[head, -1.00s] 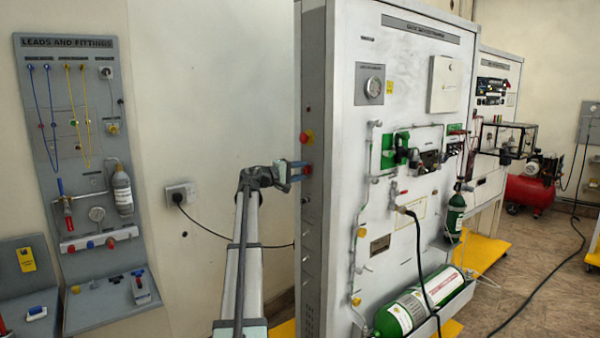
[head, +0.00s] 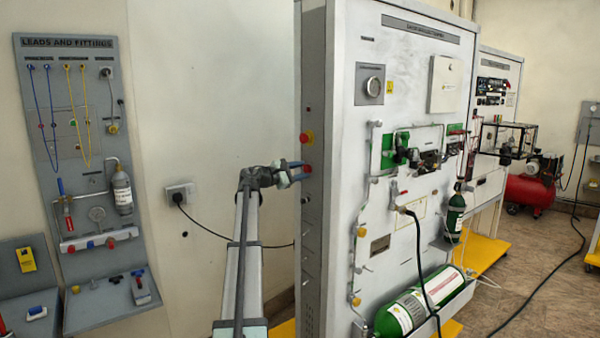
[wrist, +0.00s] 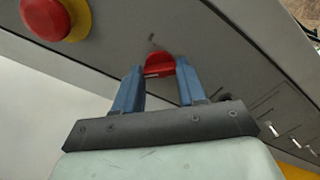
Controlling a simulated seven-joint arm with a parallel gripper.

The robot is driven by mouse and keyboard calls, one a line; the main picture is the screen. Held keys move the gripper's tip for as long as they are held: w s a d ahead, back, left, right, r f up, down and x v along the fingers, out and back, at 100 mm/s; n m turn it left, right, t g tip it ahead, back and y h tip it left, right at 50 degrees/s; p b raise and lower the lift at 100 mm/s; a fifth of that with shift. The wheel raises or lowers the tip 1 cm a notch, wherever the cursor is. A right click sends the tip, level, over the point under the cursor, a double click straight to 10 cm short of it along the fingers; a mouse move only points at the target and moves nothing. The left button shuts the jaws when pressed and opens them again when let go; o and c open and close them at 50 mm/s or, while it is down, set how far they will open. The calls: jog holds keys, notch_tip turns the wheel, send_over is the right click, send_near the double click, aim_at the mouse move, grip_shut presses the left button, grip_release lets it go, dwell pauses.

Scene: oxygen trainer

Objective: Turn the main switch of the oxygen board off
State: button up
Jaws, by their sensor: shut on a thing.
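The oxygen board (head: 400,60) is a tall pale cabinet in the middle of the head view. The main switch (wrist: 158,66) is a red knob on its grey narrow side panel. In the head view the switch (head: 308,170) sits just below the red emergency button, mostly beside my fingertips. My gripper (wrist: 157,75) has its two blue fingers on either side of the red knob, shut on it. In the head view my gripper (head: 299,170) reaches the side panel from the left. Part of the knob is hidden between the fingers.
A red emergency button with a yellow collar (wrist: 60,15) is close by, above the switch (head: 306,137). Small toggles (wrist: 275,130) lie lower on the panel. A wall socket with a black cable (head: 180,194) is behind my arm. A green cylinder (head: 420,300) lies at the board's front.

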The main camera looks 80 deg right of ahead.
jog(key=shift+n, duration=0.4)
jog(key=o, duration=1.1)
jog(key=shift+c, duration=0.2)
jog(key=v, duration=1.4)
